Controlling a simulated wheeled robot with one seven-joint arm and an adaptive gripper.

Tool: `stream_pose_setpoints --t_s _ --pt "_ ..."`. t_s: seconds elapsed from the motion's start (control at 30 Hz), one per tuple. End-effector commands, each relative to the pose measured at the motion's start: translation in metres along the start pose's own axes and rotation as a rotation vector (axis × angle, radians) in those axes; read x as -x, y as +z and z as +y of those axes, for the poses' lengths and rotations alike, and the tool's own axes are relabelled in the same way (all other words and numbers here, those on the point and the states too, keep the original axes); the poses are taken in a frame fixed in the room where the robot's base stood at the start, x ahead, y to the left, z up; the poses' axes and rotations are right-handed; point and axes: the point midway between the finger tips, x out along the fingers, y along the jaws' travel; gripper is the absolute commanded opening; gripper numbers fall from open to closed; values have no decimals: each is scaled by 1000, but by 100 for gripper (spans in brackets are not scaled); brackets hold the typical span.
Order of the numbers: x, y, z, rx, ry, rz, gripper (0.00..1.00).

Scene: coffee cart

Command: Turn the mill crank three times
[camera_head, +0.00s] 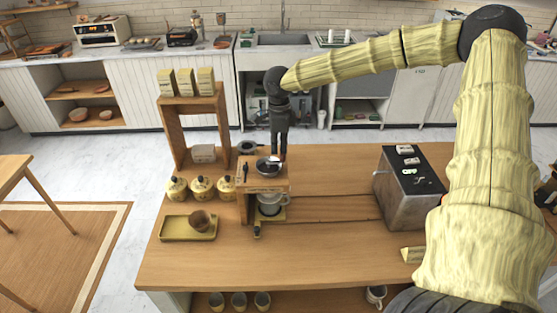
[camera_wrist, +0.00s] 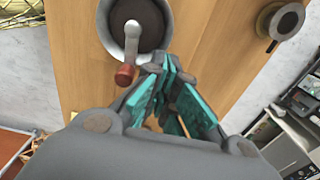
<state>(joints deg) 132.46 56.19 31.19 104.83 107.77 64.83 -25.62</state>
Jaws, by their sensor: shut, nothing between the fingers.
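The mill shows in the wrist view as a dark round bowl with a pale rim (camera_wrist: 103,25). Its light grey crank arm (camera_wrist: 132,45) runs from the middle toward the near rim and ends in a reddish-brown knob (camera_wrist: 125,75). In the head view the mill (camera_head: 268,169) sits on top of a small wooden stand (camera_head: 246,207), partly behind my gripper (camera_head: 279,157). My gripper points down at the mill's far side. Its teal-padded fingers (camera_wrist: 158,62) are closed together, empty, just right of the knob. Whether they touch the knob or rim I cannot tell.
A small round dark pan (camera_head: 247,147) stands behind the mill. A metal-sided box (camera_head: 408,190) stands at the right of the counter (camera_head: 330,262). A wooden shelf frame (camera_head: 223,130), yellow canisters (camera_head: 177,189) and a tray (camera_head: 176,234) are on the left. The front counter is mostly clear.

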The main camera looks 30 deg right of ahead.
Motion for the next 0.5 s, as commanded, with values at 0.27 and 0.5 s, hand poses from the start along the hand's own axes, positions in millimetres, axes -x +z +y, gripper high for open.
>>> stream_pose_setpoints --t_s 0.27,0.5 --pt "16 1 0 0 -1 -1 0" --pt "30 0 0 0 -1 -1 0"
